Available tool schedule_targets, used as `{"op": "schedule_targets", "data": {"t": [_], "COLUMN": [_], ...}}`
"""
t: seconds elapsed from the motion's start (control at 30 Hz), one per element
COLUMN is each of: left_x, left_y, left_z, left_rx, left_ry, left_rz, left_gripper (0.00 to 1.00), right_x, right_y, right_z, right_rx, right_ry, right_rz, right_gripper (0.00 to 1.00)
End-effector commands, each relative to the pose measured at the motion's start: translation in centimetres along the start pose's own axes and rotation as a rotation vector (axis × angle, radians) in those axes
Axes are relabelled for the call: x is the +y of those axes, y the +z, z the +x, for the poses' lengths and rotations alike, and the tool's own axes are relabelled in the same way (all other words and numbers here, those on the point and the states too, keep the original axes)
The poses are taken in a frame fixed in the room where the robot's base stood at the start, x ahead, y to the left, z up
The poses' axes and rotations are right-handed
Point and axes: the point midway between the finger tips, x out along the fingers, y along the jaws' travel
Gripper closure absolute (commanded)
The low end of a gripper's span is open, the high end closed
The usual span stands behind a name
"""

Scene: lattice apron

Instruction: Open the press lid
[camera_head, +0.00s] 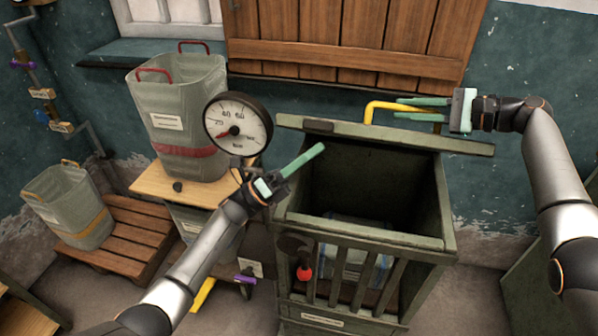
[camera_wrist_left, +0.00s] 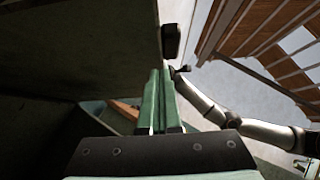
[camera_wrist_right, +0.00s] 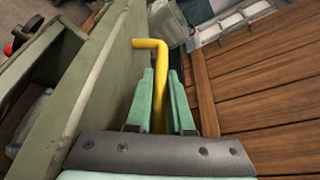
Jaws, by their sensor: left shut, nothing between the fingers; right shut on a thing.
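The press (camera_head: 440,225) is a green box with a slatted front, and its dark inside shows from above. Its lid (camera_head: 460,143) stands raised at the back, seen nearly edge-on in the head view. A yellow handle (camera_head: 385,106) is on the lid's far side. My right gripper (camera_head: 405,109) is shut on the yellow handle, which also runs between the fingers in the right wrist view (camera_wrist_right: 158,75). My left gripper (camera_head: 318,150) is shut and empty, above the press's left side, in front of the lid. In the left wrist view its fingers (camera_wrist_left: 160,85) are together.
A round gauge (camera_head: 237,124) stands just left of the press, close to my left gripper. A grey bin (camera_head: 180,110) with red handles sits on a wooden stand. Another bin (camera_head: 70,205) is on a pallet at left. A wooden shutter (camera_head: 340,40) is behind the lid.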

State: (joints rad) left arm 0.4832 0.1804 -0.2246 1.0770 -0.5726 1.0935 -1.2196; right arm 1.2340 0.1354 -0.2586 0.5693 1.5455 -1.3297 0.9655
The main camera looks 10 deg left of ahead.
Motion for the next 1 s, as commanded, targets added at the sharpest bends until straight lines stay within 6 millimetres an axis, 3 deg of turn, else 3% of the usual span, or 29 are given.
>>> {"op": "schedule_targets", "data": {"t": [0.57,0.73,0.97,1.0], "left_x": [0.0,-0.2,-0.3,-0.3], "left_y": [1.1,2.5,3.0,3.0], "left_z": [1.1,2.5,2.7,2.7], "left_rx": [0.001,0.0,-0.009,-0.01], "left_ry": [0.0,-0.001,-0.002,-0.002], "left_rz": [-0.001,0.002,0.001,0.001], "left_gripper": [1.0,1.0,1.0,1.0], "right_x": [-0.1,0.0,0.5,0.6], "right_y": [-0.1,-0.1,-0.2,-0.2], "right_z": [-0.1,-0.1,0.1,0.1], "right_rx": [0.005,0.004,0.0,0.0], "right_ry": [-0.005,-0.003,0.01,0.011], "right_rz": [0.001,0.002,0.008,0.008], "right_gripper": [1.0,1.0,1.0,0.78]}}
